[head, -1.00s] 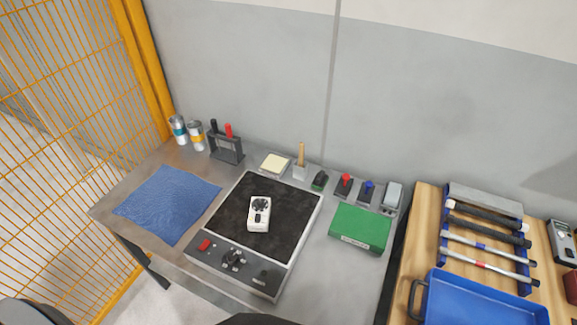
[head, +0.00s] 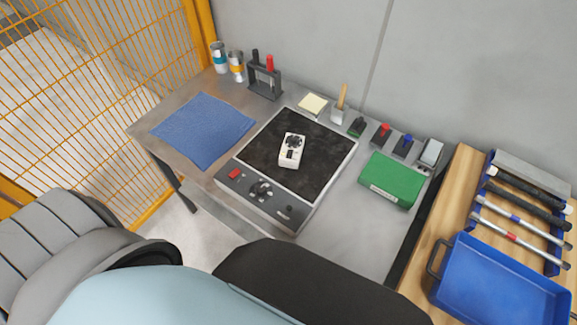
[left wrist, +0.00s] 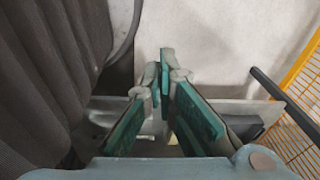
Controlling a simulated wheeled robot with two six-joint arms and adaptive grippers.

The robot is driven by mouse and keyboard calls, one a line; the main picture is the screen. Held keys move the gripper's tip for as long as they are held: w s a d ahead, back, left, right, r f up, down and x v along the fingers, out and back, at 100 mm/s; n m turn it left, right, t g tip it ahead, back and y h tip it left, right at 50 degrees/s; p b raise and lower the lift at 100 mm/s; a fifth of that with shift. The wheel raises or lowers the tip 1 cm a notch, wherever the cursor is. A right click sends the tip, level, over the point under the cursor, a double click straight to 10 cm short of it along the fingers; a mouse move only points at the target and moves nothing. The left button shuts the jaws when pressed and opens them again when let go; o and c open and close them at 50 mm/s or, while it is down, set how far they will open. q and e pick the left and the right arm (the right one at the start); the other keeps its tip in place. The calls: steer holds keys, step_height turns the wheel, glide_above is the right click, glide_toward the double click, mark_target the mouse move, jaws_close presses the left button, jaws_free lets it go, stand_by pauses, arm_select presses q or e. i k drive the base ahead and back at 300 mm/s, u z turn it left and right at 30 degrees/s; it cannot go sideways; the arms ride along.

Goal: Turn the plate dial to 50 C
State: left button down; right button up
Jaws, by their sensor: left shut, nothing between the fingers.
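The hot plate (head: 262,205) stands on the metal bench, its front panel facing me. The plate dial (head: 261,189) is a dark knob in the middle of that panel, with a red switch (head: 234,174) to its left; its marks are too small to read. A white handheld device (head: 292,150) with a round black knob lies on the plate's black top. My left gripper (left wrist: 165,85) shows in the left wrist view with its green-padded fingers together and nothing between them. It is away from the dial. In the head view, only parts of my arms show at the bottom; neither gripper is visible there.
A blue cloth (head: 203,130) lies left of the plate, and a green box (head: 391,180) lies right of it. A black rack (head: 264,80), cans and small holders line the back. A blue tray (head: 500,284) is on the wooden bench at right. An orange mesh fence (head: 100,60) stands at left.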

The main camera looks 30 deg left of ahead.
mark_target(261, 189)
steer(key=z, duration=0.1)
steer(key=k, duration=0.5)
steer(key=u, duration=1.3)
steer(key=i, duration=0.65)
steer(key=z, duration=1.85)
steer(key=k, duration=0.55)
steer(key=u, duration=0.5)
